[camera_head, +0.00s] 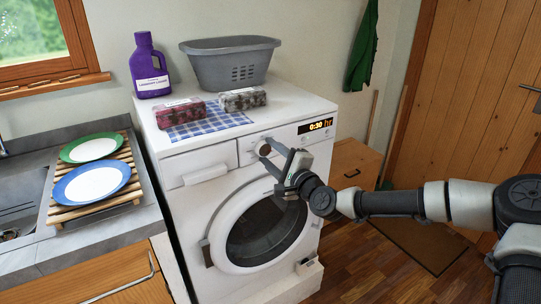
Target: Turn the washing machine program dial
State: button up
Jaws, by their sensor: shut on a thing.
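The white washing machine (180,210) stands in the middle of the view, with its round door on the front. The program dial (264,149) is on its upper front panel, left of the lit display (315,127), which reads 0:30 hr. My gripper (268,154) reaches in from the right and is shut on the dial. The fingers cover part of the dial, so its pointer mark cannot be made out.
A purple detergent bottle (148,68), a grey basket (230,65), two patterned boxes and a checked cloth sit on the machine top. Left is a counter (105,248) with plates on a wooden rack. A wooden cabinet (350,166) stands right, behind my arm.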

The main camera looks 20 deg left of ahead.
jog(key=shift+s+f+m+b, duration=0.1)
jog(key=shift+m+b, duration=0.4)
jog(key=shift+m, duration=1.8)
jog(key=o, duration=1)
jog(key=p+v, duration=0.1)
jog(key=v, duration=1.6)
jog(key=shift+s+d+p, duration=0.1)
jog(key=shift+s+p, duration=0.1)
jog(key=shift+p, duration=0.1)
